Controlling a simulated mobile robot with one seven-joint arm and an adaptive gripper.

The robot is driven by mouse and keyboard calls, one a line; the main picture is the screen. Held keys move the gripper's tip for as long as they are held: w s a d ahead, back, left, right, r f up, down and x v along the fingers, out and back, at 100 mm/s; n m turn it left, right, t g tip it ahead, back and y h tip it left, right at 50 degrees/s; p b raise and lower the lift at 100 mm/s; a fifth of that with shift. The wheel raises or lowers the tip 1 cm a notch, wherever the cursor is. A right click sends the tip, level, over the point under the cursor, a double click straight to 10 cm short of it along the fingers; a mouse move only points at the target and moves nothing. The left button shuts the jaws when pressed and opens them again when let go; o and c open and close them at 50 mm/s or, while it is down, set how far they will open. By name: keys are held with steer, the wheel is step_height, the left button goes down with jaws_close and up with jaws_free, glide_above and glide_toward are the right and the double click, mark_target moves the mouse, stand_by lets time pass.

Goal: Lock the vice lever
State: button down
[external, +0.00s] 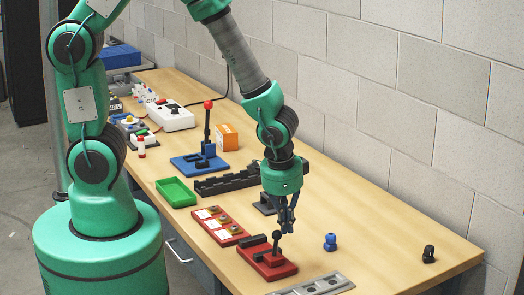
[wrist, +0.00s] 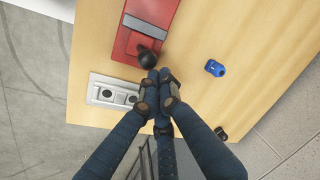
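The vice is a red block (external: 266,263) near the front end of the bench. Its short dark lever with a round black knob (external: 277,236) stands up from it. In the wrist view the red vice body (wrist: 128,46) with a grey metal plate is at the top, and the black knob (wrist: 150,56) lies just beyond my fingertips. My gripper (external: 287,224) points down, close beside the knob. In the wrist view two fingertips of my gripper (wrist: 158,82) are close together, with the third finger below them. Contact with the knob and the finger gap are unclear.
A blue knobbed piece (external: 330,242) and a small black piece (external: 428,254) stand to the right. A grey plate (external: 312,286) lies in front. A red panel with buttons (external: 219,226), a green tray (external: 176,191) and a black rack (external: 226,181) are behind. The right side is mostly clear.

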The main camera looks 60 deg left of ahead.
steer(key=shift+s, duration=0.15)
steer(key=shift+s+r+b, duration=0.15)
steer(key=shift+s+b, duration=0.9)
steer(key=shift+s, duration=0.05)
steer(key=shift+w, duration=0.1)
steer(key=shift+r, duration=0.25)
steer(key=shift+r+p, duration=0.55)
steer(key=shift+p, duration=0.05)
steer(key=shift+r, duration=0.1)
step_height(320, 180, up, 10)
steer(key=p, duration=0.3)
glide_above(280, 234)
steer(key=s+d, duration=0.3)
steer(key=s, duration=0.3)
steer(key=shift+w+d, duration=0.1)
steer(key=shift+w, duration=0.15)
